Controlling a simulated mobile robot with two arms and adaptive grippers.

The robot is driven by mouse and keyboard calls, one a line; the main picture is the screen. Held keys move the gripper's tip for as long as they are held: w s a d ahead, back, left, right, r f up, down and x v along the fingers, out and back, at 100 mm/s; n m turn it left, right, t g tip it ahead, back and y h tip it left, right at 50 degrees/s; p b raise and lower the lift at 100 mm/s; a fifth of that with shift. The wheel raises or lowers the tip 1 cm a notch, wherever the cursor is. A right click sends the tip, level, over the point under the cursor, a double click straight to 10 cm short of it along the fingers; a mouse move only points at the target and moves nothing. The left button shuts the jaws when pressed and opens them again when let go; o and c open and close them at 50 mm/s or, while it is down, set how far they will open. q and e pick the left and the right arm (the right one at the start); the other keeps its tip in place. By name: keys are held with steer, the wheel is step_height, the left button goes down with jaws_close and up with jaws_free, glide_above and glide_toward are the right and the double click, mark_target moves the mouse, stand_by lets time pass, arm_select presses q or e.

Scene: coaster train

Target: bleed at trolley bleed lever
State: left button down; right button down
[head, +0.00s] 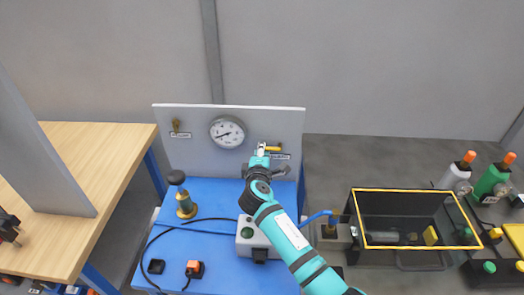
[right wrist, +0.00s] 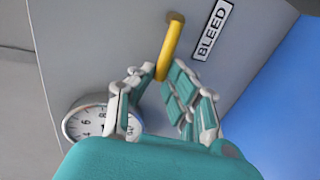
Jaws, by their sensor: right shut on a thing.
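The yellow bleed lever (head: 274,148) sticks out of the grey panel (head: 190,150) at the back of the blue trolley. It is larger in the right wrist view (right wrist: 172,44), beside a white label reading BLEED (right wrist: 210,30). My right gripper (head: 263,150) reaches up to the panel from the front. In the right wrist view its fingers (right wrist: 158,82) are closed around the free end of the lever, and they hide that end. My left gripper is not in view.
A round gauge (head: 227,132) and a small brass fitting (head: 176,125) sit on the panel left of the lever. A brass valve with a dark knob (head: 186,204) and a grey box (head: 246,236) stand on the blue top (head: 215,190). A yellow-rimmed black bin (head: 405,191) is to the right.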

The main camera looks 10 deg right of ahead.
steer(key=shift+f, duration=0.1)
steer(key=c, duration=1.3)
jaws_free()
steer(key=shift+c, duration=0.2)
steer(key=v, duration=1.2)
steer(key=shift+a, duration=0.1)
